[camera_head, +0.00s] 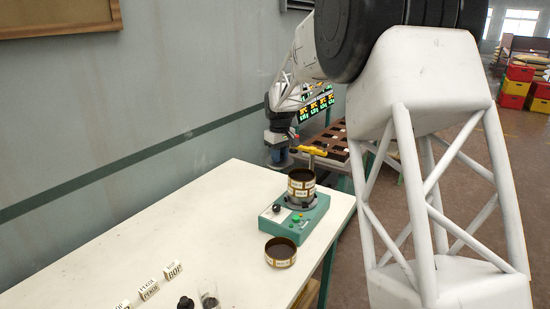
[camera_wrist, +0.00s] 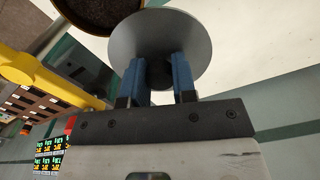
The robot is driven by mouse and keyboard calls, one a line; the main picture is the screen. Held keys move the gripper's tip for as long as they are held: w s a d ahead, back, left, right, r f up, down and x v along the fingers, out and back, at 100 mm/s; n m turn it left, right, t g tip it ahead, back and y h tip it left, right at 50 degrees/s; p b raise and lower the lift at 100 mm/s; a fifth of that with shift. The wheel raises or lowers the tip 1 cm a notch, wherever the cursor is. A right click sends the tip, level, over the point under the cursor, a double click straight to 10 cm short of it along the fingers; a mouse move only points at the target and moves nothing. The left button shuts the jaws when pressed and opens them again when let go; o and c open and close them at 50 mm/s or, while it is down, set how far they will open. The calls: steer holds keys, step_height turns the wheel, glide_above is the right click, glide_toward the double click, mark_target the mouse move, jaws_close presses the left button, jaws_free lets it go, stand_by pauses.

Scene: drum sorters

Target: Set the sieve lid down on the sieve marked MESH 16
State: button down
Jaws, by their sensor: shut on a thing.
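My gripper (camera_wrist: 160,75) is shut on the dark knob of the grey round sieve lid (camera_wrist: 142,38). In the head view my gripper (camera_head: 277,152) is up in the air, left of and above the sieve stack (camera_head: 301,182) on the green shaker base. The lid does not show clearly there. Another brass sieve (camera_head: 280,252) stands alone on the table in front of the shaker. Both carry pale labels too small to read, so I cannot tell which is MESH 16.
Label blocks (camera_head: 150,290), a black-capped bottle (camera_head: 185,302) and a clear jar (camera_head: 209,298) stand at the front. The white table (camera_head: 170,235) is mostly bare on the left.

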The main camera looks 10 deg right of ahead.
mark_target(291, 162)
steer(key=d+n, duration=0.1)
steer(key=s+d+r+n, duration=0.1)
steer(key=n, duration=0.1)
steer(key=d+r+n, duration=0.1)
steer(key=d+n, duration=0.1)
steer(key=shift+s, duration=0.25)
steer(key=d+n, duration=0.1)
steer(key=n, duration=0.1)
steer(key=s+d+r+n, duration=0.1)
steer(key=n, duration=0.1)
steer(key=d+n, duration=0.1)
steer(key=shift+s+d+r+n, duration=0.2)
steer(key=shift+s+r+n, duration=0.1)
steer(key=shift+r+n, duration=0.1)
steer(key=shift+f, duration=0.15)
steer(key=shift+f, duration=2.7)
steer(key=shift+f, duration=1.2)
stand_by(0.4)
steer(key=c, duration=0.8)
jaws_free()
steer(key=shift+c, duration=0.2)
steer(key=shift+r, duration=0.1)
step_height(291, 162, up, 8)
steer(key=shift+f, duration=0.2)
